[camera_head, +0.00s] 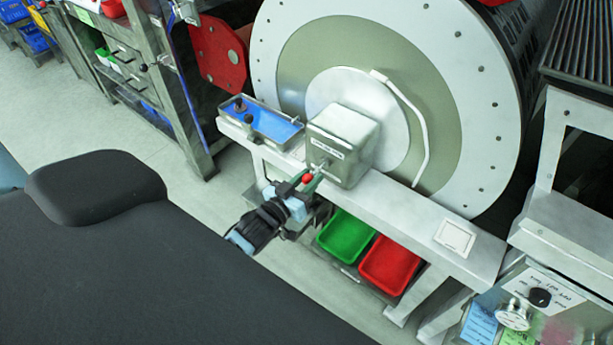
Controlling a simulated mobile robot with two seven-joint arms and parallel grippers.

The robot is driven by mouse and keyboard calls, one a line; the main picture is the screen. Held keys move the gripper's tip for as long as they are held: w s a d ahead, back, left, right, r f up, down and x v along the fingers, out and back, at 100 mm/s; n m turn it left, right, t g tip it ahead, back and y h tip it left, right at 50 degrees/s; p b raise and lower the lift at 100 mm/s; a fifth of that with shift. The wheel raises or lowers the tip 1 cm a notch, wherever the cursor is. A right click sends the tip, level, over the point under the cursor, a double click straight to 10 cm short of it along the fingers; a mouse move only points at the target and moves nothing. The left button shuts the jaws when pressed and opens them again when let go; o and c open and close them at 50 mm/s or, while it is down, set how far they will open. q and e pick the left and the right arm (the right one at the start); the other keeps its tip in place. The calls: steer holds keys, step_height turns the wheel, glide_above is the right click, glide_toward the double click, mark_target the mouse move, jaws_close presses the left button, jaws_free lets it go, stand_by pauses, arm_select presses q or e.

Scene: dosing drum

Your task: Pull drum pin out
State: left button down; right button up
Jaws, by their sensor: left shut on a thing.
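The drum (432,42) is a large white-rimmed disc with a grey-green ring, upright at the top centre. A pale box (349,128) with a small label stands before its hub. The drum pin (307,178), seen as a small red knob, is low at the front of this box. My left gripper (310,184) is at the pin, shut on it, with its fingers close to the box's front face. The pin's shaft is mostly hidden, so I cannot tell how far it sits in the box. My right gripper is not in view.
A blue tray (272,124) with dark knobs sits on the white frame left of the box. A green bin (346,236) and a red bin (390,265) stand below the frame. A control panel (540,297) is at lower right. Open floor (115,125) lies to the left.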

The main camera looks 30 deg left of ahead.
arm_select(q)
steer(key=shift+s+f, duration=0.15)
steer(key=shift+f, duration=0.15)
steer(key=c, duration=1.5)
jaws_free()
steer(key=shift+c, duration=0.2)
steer(key=o, duration=0.4)
steer(key=shift+s+r, duration=0.15)
steer(key=shift+r, duration=0.05)
steer(key=s, duration=0.7)
steer(key=shift+s+a, duration=0.3)
steer(key=shift+s, duration=0.05)
